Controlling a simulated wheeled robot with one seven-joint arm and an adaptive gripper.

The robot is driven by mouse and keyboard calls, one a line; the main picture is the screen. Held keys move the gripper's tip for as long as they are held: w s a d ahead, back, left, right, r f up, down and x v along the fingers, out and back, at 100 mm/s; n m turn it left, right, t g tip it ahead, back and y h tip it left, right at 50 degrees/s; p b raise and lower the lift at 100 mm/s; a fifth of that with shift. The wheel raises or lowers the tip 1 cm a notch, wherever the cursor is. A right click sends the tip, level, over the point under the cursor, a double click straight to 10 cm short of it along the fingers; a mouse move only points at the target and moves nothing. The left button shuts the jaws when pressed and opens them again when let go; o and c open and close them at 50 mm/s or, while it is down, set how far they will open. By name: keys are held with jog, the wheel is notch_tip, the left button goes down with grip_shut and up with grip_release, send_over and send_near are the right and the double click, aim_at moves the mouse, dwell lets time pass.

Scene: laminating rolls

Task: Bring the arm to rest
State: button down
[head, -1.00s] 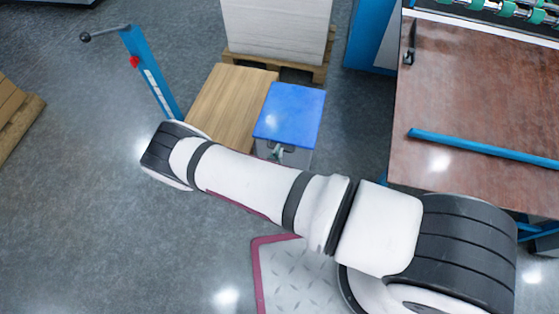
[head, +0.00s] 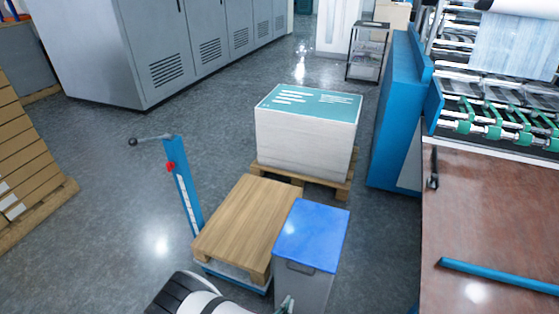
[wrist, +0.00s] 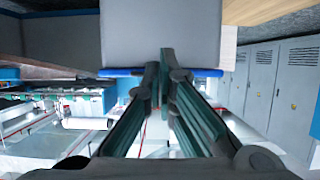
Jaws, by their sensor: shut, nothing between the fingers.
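My gripper (wrist: 162,82) shows in the wrist view with its two dark green fingers together and nothing between them. In the head view only a small tip of my gripper (head: 287,304) shows at the bottom edge, in front of the grey bin (head: 306,284) with the blue lid (head: 312,235). Whether the fingers touch the bin I cannot tell.
A lift truck with a blue mast (head: 187,188) carries a wooden board (head: 247,222) beside the bin. A white stack with a teal top (head: 305,135) stands on a pallet behind. A brown table (head: 490,220) and blue machine are at the right. Open floor lies left.

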jog(key=w+a+r+m+g+y, duration=0.1)
jog(key=w+a+r+g+y, duration=0.1)
jog(key=w+a+r, duration=0.4)
jog(key=w+a+r+g+y, duration=0.2)
jog(key=w+a+r, duration=0.3)
jog(key=r, duration=0.4)
notch_tip(320, 180, up, 21)
jog(key=w+d+n+g+y, duration=0.1)
jog(key=w+g+y, duration=0.1)
jog(key=y, duration=0.1)
jog(key=s+d+r+n, duration=0.1)
jog(key=s+d+r, duration=0.25)
jog(key=r, duration=0.25)
jog(key=s+d+r+n+g+y, duration=0.1)
jog(key=s+d+r, duration=0.1)
jog(key=d+r, duration=0.25)
jog(key=s+d+r+n, duration=0.1)
jog(key=s+d+r, duration=0.2)
jog(key=r, duration=0.4)
jog(key=s+d+r+h, duration=0.1)
jog(key=s+d+r, duration=0.2)
jog(key=s+d, duration=0.4)
jog(key=s+d+r+n+g+h, duration=0.1)
jog(key=s+d+r, duration=0.2)
jog(key=s+d, duration=0.4)
jog(key=s, duration=0.7)
jog(key=shift+d+n+h, duration=0.3)
jog(key=shift+h, duration=0.1)
